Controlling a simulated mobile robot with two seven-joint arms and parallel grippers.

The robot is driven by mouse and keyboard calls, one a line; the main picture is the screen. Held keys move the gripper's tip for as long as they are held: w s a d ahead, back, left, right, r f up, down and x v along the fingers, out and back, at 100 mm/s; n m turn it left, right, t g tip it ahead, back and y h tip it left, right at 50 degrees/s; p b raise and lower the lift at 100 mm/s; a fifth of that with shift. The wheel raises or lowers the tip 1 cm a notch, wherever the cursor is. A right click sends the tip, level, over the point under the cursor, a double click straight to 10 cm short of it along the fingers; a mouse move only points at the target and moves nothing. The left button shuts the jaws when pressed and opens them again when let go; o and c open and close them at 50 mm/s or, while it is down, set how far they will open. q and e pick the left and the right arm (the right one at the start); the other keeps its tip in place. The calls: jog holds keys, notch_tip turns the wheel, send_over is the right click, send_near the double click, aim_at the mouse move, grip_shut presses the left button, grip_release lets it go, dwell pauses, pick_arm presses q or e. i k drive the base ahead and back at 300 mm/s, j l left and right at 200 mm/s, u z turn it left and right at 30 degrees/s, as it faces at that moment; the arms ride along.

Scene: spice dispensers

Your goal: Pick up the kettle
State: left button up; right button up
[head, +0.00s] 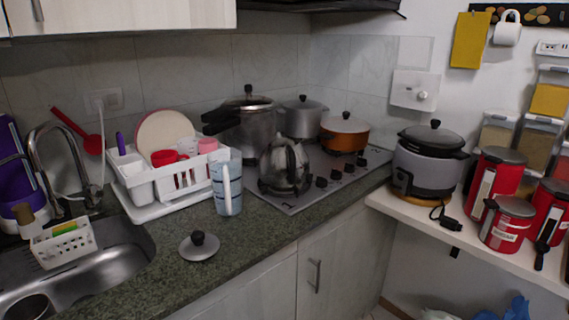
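The kettle (285,165) is silver metal with a dark handle. It stands upright on the front left part of the stove (316,186), in the middle of the head view. Neither of my grippers shows in the head view, and nothing holds the kettle.
A measuring cup (219,201) stands close to the kettle's left, and a loose lid (199,246) lies on the counter. A large pot (246,130), a smaller pot (301,119) and an orange pot (344,137) stand behind. The dish rack (137,187) is left.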

aim_at(283, 162)
jog(key=i+l, duration=0.2)
jog(key=l, duration=0.2)
jog(key=i+l, duration=0.25)
jog(key=l, duration=0.2)
jog(key=i+l, duration=0.2)
jog(key=l, duration=0.2)
jog(key=i+l+u, duration=0.1)
jog(key=u, duration=0.25)
jog(key=l+u, duration=0.4)
jog(key=i+j, duration=0.05)
jog(key=j, duration=0.05)
